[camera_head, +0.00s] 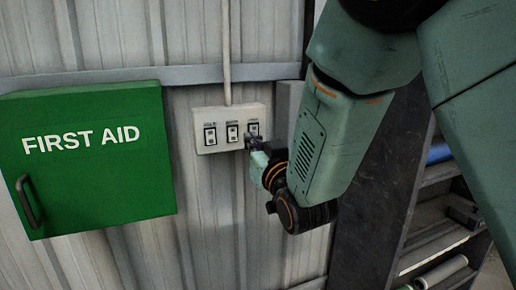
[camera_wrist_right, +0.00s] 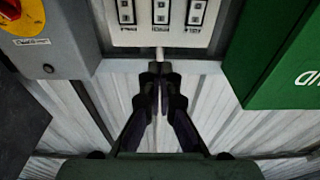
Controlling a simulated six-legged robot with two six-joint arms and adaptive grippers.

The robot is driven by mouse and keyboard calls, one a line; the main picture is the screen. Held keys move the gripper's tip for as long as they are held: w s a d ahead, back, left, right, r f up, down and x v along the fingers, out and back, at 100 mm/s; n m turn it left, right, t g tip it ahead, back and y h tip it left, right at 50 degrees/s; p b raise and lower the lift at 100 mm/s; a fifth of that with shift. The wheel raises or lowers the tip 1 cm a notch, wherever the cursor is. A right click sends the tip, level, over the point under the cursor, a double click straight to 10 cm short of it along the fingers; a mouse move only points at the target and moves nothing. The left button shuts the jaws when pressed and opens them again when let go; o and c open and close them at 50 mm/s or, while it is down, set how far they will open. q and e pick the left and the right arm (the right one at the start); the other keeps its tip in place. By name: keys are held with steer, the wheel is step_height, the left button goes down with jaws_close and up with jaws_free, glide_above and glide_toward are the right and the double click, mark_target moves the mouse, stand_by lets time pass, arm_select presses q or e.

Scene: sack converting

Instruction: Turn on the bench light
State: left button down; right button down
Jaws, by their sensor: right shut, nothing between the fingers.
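A pale switch plate (camera_head: 218,146) with three rocker switches is fixed to the corrugated wall. Small labels sit above the switches; the middle one seems to read "BENCH", the others are too blurred to tell. My right gripper (camera_head: 250,141) is shut and empty, its tips by the lower part of the plate, between the middle switch (camera_head: 232,133) and the partly hidden right switch (camera_head: 253,130). In the right wrist view the plate (camera_wrist_right: 145,38) is inverted at the top, and the shut fingertips (camera_wrist_right: 159,78) line up with the middle switch (camera_wrist_right: 161,12). I cannot tell whether they touch. My left gripper is not in view.
A green first aid cabinet (camera_head: 90,180) with a dark handle hangs left of the plate. A grey box (camera_wrist_right: 55,45) with a red-and-yellow knob (camera_wrist_right: 12,8) is on the plate's other side. A dark post (camera_head: 375,200) and shelves (camera_head: 440,245) stand at right.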

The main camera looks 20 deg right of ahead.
steer(key=s+d+f+g+b, duration=0.1)
steer(key=s+f+g+b, duration=0.35)
steer(key=f, duration=1.25)
steer(key=s+d+f+g+b, duration=0.1)
steer(key=s+f+g, duration=0.6)
steer(key=f, duration=0.9)
steer(key=s+d+f+g+b, duration=0.1)
steer(key=s+f+g+b, duration=0.7)
steer(key=s+f, duration=1.9)
steer(key=s+b, duration=0.1)
steer(key=s, duration=0.1)
steer(key=shift+s+d+f+m+h, duration=0.15)
steer(key=shift+s+f+m+h, duration=0.15)
steer(key=shift+s+m, duration=0.1)
steer(key=shift+w, duration=0.15)
